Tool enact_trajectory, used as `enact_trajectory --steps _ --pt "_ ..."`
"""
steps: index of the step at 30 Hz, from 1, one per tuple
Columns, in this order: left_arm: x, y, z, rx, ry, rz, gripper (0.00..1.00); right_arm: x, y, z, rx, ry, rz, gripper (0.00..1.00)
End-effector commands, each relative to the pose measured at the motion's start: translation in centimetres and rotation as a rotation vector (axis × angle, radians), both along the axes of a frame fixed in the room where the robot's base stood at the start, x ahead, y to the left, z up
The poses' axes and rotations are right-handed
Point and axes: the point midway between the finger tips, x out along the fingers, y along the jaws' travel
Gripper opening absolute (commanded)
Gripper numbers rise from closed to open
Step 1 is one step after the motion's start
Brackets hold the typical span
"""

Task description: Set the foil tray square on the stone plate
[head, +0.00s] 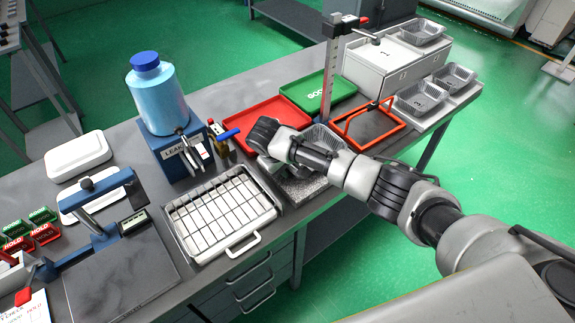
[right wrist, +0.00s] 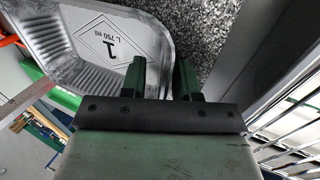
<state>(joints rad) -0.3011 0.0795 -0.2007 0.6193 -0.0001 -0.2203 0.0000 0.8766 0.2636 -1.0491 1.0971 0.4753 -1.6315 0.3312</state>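The silver foil tray (head: 325,136) shows partly behind my right arm in the head view, over the speckled stone plate (head: 300,190). In the right wrist view the foil tray (right wrist: 88,50) fills the upper left, its floor marked "1 L 750 ml". Speckled stone (right wrist: 208,30) shows beside its rim. My right gripper (right wrist: 160,78) has one finger on the tray's inner side and one outside over the stone. A gap shows between the fingers, with the tray's wall in it. The arm hides the fingertips in the head view. My left gripper is not seen.
A wire rack in a metal pan (head: 222,212) stands left of the plate. A red tray (head: 262,122) and green tray (head: 318,92) lie behind. A post (head: 331,75) and an orange-framed device (head: 368,128) stand close right of the arm. More foil trays (head: 420,97) are farther right.

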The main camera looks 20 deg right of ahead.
Motion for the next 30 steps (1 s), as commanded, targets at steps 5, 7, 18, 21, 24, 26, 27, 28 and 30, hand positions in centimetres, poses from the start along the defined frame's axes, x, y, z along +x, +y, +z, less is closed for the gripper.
enact_trajectory --steps 5,7,18,21,24,26,27,28,30 --pt "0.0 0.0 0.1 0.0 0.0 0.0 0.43 0.0 0.0 0.4 -0.001 -0.001 0.0 0.3" --pt "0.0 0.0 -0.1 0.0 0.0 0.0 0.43 0.0 0.3 0.9 0.002 -0.002 0.001 0.3" --pt "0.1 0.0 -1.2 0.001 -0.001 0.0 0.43 -1.0 3.0 7.6 0.003 -0.004 0.001 0.3" --pt "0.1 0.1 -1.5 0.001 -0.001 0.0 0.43 -1.2 3.6 9.2 0.002 -0.003 0.001 0.3" --pt "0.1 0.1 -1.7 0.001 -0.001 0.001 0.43 -1.4 4.1 10.4 0.002 -0.002 0.001 0.3" --pt "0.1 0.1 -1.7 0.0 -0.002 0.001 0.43 -1.5 4.2 10.8 0.0 -0.001 -0.001 0.3" --pt "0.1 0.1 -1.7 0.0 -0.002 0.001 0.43 -1.5 4.3 11.1 0.001 -0.001 -0.001 0.3" --pt "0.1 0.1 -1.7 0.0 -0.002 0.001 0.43 -1.5 4.3 11.2 0.001 -0.001 -0.001 0.3" --pt "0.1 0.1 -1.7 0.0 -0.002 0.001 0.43 -1.6 4.3 11.4 0.0 0.0 -0.001 0.3"
